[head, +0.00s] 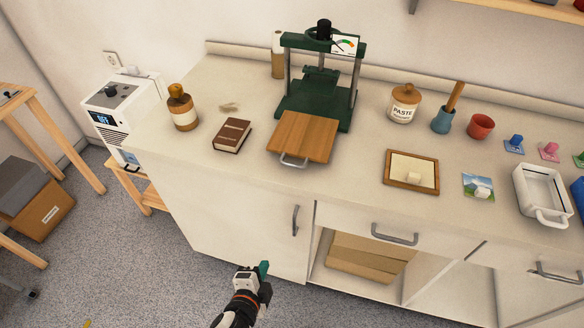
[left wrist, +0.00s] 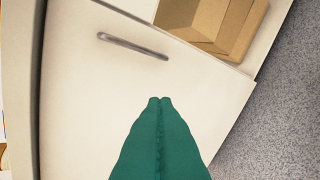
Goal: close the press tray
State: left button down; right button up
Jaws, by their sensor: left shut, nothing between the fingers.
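The press (head: 320,75) is a dark green frame with a black knob and a dial on top, standing at the back of the counter. Its wooden press tray (head: 304,135) sticks out in front of the green base toward the counter's front edge. A light metal handle (head: 292,161) is on the tray's front. My left gripper (head: 263,268) is low in front of the cabinet, below and in front of the tray, touching nothing. Its green fingers (left wrist: 160,135) are closed together with nothing between them in the left wrist view. My right gripper is not in view.
A brown book (head: 232,134) lies left of the tray, with a bottle (head: 182,110) beyond it. A framed board (head: 411,171) lies to the right. The cabinet door handle (head: 295,220) also shows in the left wrist view (left wrist: 132,46). An open compartment holds cardboard (head: 368,260).

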pick_arm(q)
notch_tip(320, 180, up, 18)
jog(key=w+d+m+t+h, duration=0.1)
jog(key=w+d+m+t, duration=0.2)
jog(key=m+t, duration=0.1)
jog(key=p, duration=0.2)
send_near(292, 165)
jog(key=x, duration=0.6)
jog(key=shift+w+f, duration=0.15)
jog(key=shift+f, duration=0.3)
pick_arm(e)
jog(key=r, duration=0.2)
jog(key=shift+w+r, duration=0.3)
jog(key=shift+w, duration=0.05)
pick_arm(q)
jog(key=x, duration=0.4)
jog(key=shift+w+d+r, duration=0.15)
jog(key=shift+w+r, duration=0.05)
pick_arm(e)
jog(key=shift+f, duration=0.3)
pick_arm(q)
jog(key=shift+s+r, duration=0.1)
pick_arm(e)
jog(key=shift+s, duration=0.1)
